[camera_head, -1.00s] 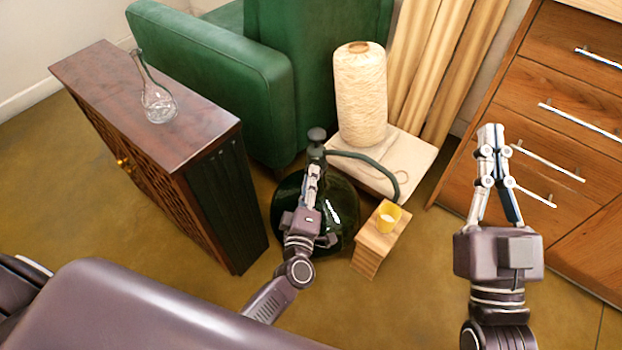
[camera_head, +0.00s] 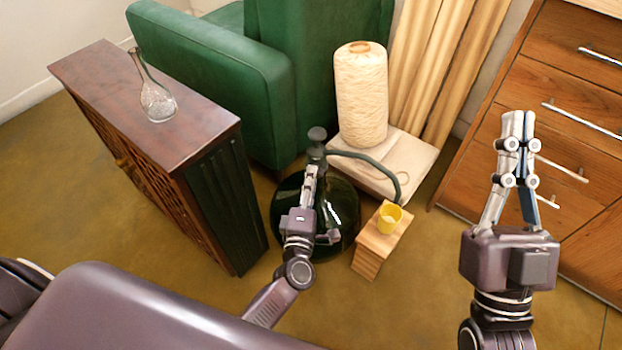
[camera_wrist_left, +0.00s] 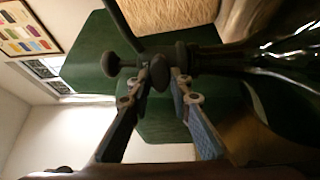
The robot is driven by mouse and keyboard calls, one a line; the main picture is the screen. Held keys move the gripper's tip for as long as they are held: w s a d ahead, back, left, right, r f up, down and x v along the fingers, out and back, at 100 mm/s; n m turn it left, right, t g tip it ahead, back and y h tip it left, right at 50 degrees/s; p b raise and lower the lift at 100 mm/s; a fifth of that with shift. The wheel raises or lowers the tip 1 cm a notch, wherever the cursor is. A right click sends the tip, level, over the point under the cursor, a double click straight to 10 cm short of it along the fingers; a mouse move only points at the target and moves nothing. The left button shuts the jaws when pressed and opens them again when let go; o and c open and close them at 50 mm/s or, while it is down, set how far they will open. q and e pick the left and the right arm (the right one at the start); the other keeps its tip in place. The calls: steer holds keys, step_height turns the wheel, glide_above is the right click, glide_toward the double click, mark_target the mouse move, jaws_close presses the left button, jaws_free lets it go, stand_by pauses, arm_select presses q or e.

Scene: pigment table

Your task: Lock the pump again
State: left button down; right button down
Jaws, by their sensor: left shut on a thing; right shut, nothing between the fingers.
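The pump (camera_head: 317,134) has a dark round knob on top and stands on a dark green glass bottle (camera_head: 345,215) on the floor. A green hose (camera_head: 370,160) runs from it to the right. My left gripper (camera_head: 312,168) is shut at the pump's neck, just below the knob. In the left wrist view the fingertips (camera_wrist_left: 165,72) close around a dark rounded part of the pump; the knob (camera_wrist_left: 112,64) lies left of them and the bottle (camera_wrist_left: 285,45) right. Whether the pump is locked cannot be told. My right gripper (camera_head: 517,120) is shut and empty, raised before the drawers.
A thread cone (camera_head: 361,95) stands on a pale block (camera_head: 420,155) behind. A dark cabinet (camera_head: 100,75) with a glass vase (camera_head: 157,102) is left, a green armchair (camera_head: 215,65) behind.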

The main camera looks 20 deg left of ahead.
arm_select(q)
steer(key=shift+f, duration=0.1)
steer(key=c, duration=1.8)
jaws_free()
steer(key=shift+o, duration=0.2)
steer(key=s+d, duration=0.2)
steer(key=s, duration=1)
